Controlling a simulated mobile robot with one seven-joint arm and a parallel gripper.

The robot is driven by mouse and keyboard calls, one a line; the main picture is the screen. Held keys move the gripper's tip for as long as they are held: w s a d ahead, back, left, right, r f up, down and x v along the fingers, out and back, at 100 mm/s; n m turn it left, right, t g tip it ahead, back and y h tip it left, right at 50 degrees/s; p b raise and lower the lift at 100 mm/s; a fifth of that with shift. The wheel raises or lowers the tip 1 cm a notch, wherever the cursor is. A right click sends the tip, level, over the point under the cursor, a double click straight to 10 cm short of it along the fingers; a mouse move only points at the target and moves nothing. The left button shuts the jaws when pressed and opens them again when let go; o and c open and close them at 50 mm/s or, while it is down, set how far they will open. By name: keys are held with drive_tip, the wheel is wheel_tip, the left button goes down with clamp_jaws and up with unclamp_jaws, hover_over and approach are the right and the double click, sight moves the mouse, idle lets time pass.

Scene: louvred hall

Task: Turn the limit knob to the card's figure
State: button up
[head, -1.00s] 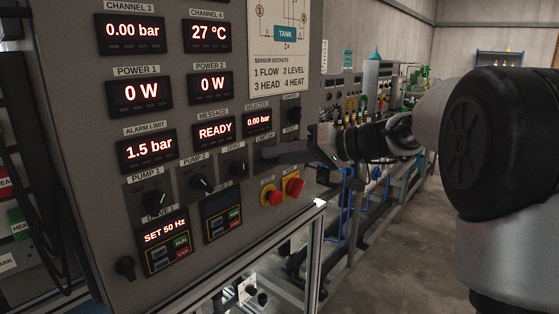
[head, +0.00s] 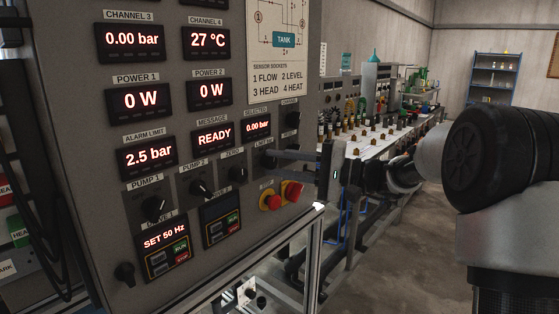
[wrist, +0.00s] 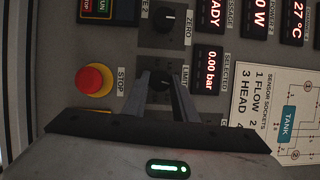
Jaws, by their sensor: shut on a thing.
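The limit knob (wrist: 163,79) is a dark knob on the grey control panel, between my two finger tips in the wrist view. My gripper (wrist: 161,84) is shut on it. In the head view my gripper (head: 266,153) reaches in from the right and its fingers hide most of the knob. The alarm limit display (head: 147,157) reads 2.5 bar in red. A card with a handwritten or set figure is not visible; the printed panel sheet (head: 277,70) shows a tank diagram and sensor socket names.
Close to the gripper are the zero knob (head: 238,174), another dark knob (head: 292,120) above, the red stop button (head: 271,202) and a red rotary switch (head: 293,191). The message display (head: 213,136) reads READY. A bench with equipment stands behind at right.

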drive_tip(key=m+t+p, duration=0.1)
drive_tip(key=m, duration=0.2)
drive_tip(key=m+y+p, duration=0.1)
drive_tip(key=m, duration=0.1)
drive_tip(key=shift+m+t+y, duration=0.3)
drive_tip(key=shift+m+t, duration=0.1)
drive_tip(key=shift+s+f+m+t+p, duration=0.15)
drive_tip(key=shift+m+t+p, duration=0.45)
drive_tip(key=shift+m, duration=0.5)
drive_tip(key=shift+w+f+m+t+p, duration=0.1)
drive_tip(key=shift+m+t+p, duration=0.2)
drive_tip(key=shift+m+p, duration=0.65)
drive_tip(key=shift+a+m, duration=0.1)
drive_tip(key=shift+m, duration=0.25)
drive_tip(key=o, duration=1)
drive_tip(key=shift+o, duration=0.2)
drive_tip(key=shift+s, duration=0.1)
drive_tip(key=v, duration=1.7)
drive_tip(key=shift+f, duration=0.5)
